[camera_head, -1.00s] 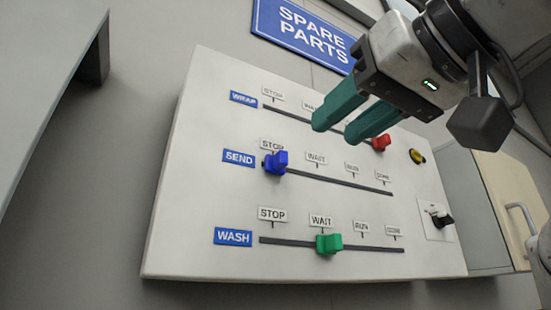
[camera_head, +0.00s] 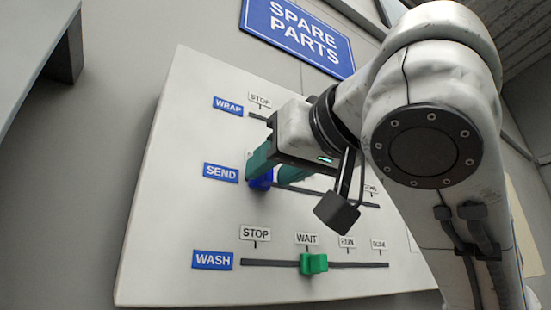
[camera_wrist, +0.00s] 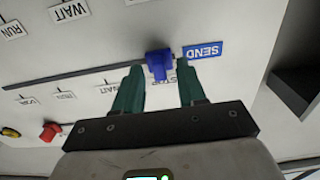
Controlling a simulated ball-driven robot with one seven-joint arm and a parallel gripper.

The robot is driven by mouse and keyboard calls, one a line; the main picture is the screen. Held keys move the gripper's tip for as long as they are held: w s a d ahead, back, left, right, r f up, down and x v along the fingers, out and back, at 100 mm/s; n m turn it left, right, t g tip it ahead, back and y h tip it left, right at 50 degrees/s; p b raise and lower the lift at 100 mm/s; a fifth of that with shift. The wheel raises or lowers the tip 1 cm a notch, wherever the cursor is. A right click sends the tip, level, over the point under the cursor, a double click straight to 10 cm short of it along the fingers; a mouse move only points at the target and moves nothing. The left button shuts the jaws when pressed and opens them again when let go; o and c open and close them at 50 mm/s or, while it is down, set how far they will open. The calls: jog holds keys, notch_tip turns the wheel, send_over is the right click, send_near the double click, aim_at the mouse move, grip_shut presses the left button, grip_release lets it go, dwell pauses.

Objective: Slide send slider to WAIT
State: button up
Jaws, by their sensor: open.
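The blue send slider knob (camera_head: 261,180) sits at the STOP end of its slot, beside the blue SEND label (camera_head: 221,172). In the wrist view the blue knob (camera_wrist: 159,64) shows between and just beyond the tips of my open gripper (camera_wrist: 162,82), with one green finger on each side. I cannot tell whether a finger touches it. In the head view my gripper (camera_head: 275,165) is at the send row and partly covers the knob. The send row's WAIT label is hidden by my gripper there.
The green wash knob (camera_head: 314,263) stands at WAIT on the row below. The red wrap knob (camera_wrist: 49,131) shows in the wrist view, with a yellow button (camera_wrist: 11,132) beyond it. The white panel (camera_head: 180,215) is clear left of the labels.

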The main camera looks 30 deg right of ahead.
jog(key=shift+c, duration=0.4)
grip_shut()
dwell(0.4)
